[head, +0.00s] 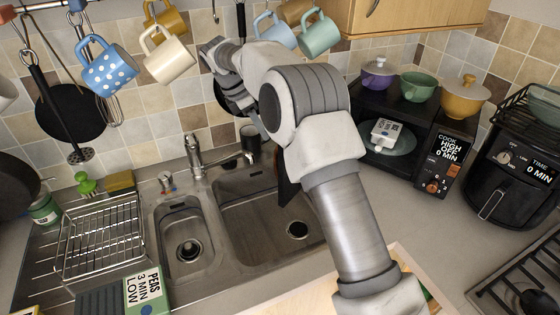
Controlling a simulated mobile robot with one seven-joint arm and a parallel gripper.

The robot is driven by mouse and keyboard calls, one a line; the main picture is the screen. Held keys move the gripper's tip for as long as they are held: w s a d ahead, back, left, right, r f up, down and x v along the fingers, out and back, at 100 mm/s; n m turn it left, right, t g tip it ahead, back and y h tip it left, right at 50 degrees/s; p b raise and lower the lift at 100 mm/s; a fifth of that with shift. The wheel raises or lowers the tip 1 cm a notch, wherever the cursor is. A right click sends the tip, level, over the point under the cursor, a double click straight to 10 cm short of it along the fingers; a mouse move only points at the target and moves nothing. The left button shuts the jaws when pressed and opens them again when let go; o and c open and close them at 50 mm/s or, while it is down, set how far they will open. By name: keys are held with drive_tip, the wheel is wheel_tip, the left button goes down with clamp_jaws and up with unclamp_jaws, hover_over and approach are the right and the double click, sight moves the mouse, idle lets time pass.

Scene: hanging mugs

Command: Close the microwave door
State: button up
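The black microwave (436,122) stands on the counter at the right, with its lit control panel (444,163) facing out. Its front is open. Inside, a white box (386,132) sits on a green plate (398,147). A dark upright panel (287,188), mostly behind my arm, appears to be the door swung out to the left over the sink. My arm crosses in front of it and bends back toward the tiled wall. My gripper (232,97) seems to be the dark part left of the arm, partly hidden; its fingers cannot be made out. Contact with the door cannot be told.
Several mugs, including a blue dotted one (108,70) and a cream one (169,61), hang above. Pots (464,98) stand on the microwave. A faucet (196,156), double sink (180,246) and dish rack (101,238) lie left. An air fryer (509,180) stands right.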

drive_tip(key=p+x, duration=0.1)
drive_tip(key=x, duration=1.3)
drive_tip(key=shift+f, duration=0.45)
drive_tip(key=shift+d, duration=0.1)
clamp_jaws()
idle(0.4)
